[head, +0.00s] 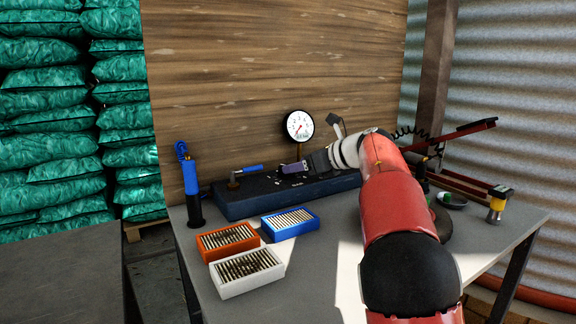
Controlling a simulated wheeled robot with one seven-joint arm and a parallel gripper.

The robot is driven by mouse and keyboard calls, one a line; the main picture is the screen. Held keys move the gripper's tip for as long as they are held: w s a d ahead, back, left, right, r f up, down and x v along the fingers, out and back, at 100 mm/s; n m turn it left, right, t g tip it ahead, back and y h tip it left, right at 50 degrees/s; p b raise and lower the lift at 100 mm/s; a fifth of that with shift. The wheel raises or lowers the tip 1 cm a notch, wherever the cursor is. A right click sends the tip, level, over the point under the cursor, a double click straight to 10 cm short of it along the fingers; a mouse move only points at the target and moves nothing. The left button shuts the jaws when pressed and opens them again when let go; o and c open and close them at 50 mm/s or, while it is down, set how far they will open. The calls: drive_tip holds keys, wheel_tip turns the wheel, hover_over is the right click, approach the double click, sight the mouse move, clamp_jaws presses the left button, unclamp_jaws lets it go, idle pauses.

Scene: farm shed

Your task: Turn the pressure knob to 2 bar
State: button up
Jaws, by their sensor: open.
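A round white pressure gauge (299,125) with a black rim stands above the dark blue panel box (240,203) against the wooden board. Its red needle points to the lower left; the numbers are too small to read surely. My gripper (300,166) is open and reaches in from the right, low over the top of the box, just below the gauge. I cannot make out the pressure knob; my gripper and arm cover part of the box. Whether the fingers touch anything is not clear.
A blue lever (252,168) sits on the box's left end, and a blue-black pump-like tool (190,185) stands further left. Orange (227,254), white (247,289) and blue (290,235) trays of rods lie in front. A red-armed device (470,133) is behind my arm.

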drive_tip(key=x, duration=0.5)
drive_tip(key=c, duration=1)
